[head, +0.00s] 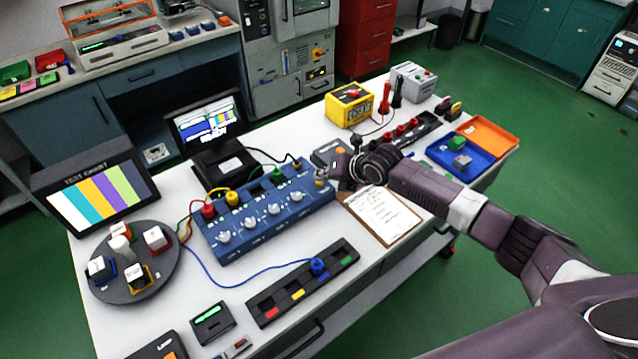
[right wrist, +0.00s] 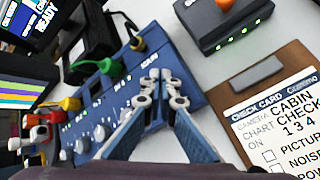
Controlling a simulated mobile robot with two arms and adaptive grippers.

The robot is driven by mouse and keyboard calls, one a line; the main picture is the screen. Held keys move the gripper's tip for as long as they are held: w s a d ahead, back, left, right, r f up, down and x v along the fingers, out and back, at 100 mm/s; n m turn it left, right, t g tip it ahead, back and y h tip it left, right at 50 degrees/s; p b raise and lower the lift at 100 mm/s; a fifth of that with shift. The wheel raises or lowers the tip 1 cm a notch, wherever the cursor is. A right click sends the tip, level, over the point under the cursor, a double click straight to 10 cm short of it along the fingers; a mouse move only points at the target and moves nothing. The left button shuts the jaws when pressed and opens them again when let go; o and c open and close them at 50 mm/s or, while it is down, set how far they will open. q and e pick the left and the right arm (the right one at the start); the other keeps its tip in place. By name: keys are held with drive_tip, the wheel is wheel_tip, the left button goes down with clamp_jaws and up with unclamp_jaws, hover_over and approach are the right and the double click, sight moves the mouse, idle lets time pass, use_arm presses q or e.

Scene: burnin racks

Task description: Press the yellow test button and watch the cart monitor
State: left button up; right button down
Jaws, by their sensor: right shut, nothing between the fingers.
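My right gripper (head: 331,172) is shut and empty, with its fingertips over the right end of the blue knob box (head: 262,222). In the right wrist view the fingers (right wrist: 160,88) hide part of that box (right wrist: 118,95). I cannot make out a yellow test button there; the fingers may cover it. A yellow plug (head: 232,199) sits on the box's top beside a red one. A small monitor (head: 208,120) stands behind the box with text and colour bars. A larger monitor (head: 97,194) shows a test chart with stripes. My left gripper is not in view.
A dark box with an orange knob (right wrist: 226,4) stands beside the gripper. A clipboard (head: 380,215) lies in front. A yellow meter (head: 349,107), blue and orange trays (head: 489,138) and a round turntable (head: 165,268) share the table. Wires run from the blue box.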

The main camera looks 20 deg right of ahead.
sight(321, 184)
drive_tip(key=shift+f+b, duration=0.45)
drive_tip(key=shift+b, duration=0.05)
idle(0.7)
drive_tip(key=shift+r, duration=0.1)
drive_tip(key=shift+r+p, duration=0.65)
drive_tip(key=shift+r, duration=0.15)
wheel_tip(321, 184, up, 5)
drive_tip(key=p, duration=0.3)
drive_tip(key=shift+p, duration=0.3)
drive_tip(key=shift+s+f, duration=0.1)
idle(0.5)
